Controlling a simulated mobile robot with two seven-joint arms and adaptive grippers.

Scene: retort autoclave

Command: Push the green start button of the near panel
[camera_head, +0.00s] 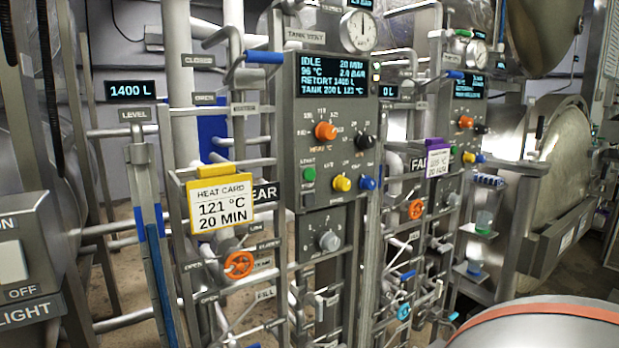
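The near panel (293,120) is a grey box in the middle of the head view, with a lit display (345,77) reading IDLE, 96 °C, 20 MIN, RETORT 1400 L. Its green start button (309,175) is at the panel's lower left, under a small label, and is unobstructed. An orange knob (325,131) and a black knob (365,141) are above. Neither of my grippers is in view.
A yellow-framed heat card (222,203) reading 121 °C, 20 MIN hangs left of the panel. Pipes and an orange handwheel (239,265) are below it. A far panel (468,110) stands behind to the right. A light switch box (22,255) is at the left edge.

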